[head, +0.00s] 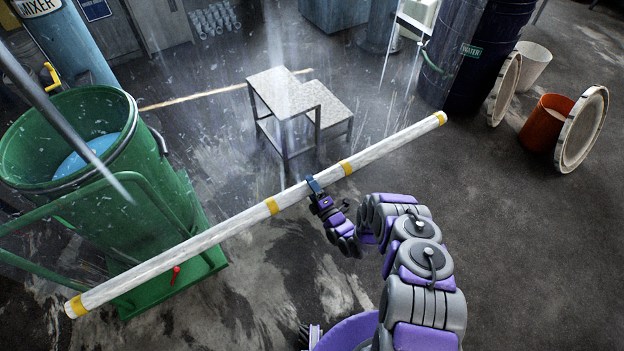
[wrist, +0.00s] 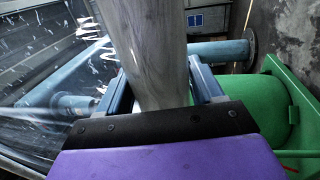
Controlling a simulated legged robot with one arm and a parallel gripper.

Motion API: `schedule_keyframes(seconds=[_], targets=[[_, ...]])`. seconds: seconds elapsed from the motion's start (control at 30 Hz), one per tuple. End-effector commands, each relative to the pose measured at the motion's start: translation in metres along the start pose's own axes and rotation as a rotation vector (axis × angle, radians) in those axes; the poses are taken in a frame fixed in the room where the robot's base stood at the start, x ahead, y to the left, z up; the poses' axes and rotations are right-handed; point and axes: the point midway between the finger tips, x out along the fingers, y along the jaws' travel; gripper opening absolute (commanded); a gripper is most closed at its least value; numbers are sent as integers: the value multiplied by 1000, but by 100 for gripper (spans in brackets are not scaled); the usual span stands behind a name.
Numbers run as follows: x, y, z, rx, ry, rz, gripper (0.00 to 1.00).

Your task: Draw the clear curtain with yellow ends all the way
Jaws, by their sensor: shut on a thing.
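The clear curtain (head: 180,252) shows in the head view as a long, pale, see-through rod or roll with yellow ends. It slants from lower left to upper right, with two more yellow bands along it. My gripper (head: 314,186) is shut around it between those two middle bands. In the wrist view, the grey, glossy roll (wrist: 155,50) runs up between the two blue fingers of my gripper (wrist: 163,88). A clear, streaked sheet (wrist: 40,70) shows left of the roll there. How far the sheet reaches is hard to tell.
A green drum (head: 150,150) on a green cart stands at left, close behind the curtain. A metal step (head: 285,85) stands beyond the middle. A dark drum (head: 475,50), an orange bucket (head: 545,122) and round lids are at right. The floor at lower right is clear.

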Motion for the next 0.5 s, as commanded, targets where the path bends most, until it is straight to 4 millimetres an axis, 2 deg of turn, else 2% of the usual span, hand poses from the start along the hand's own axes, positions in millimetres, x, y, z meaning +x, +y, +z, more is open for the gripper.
schedule_keyframes(seconds=[0.3, 0.33, 0.5], targets=[[0, 0, 2, -1, -4, -1, 12], [0, 0, 2, -1, -4, -1, 69], [0, 0, 2, -1, -3, -1, 85]])
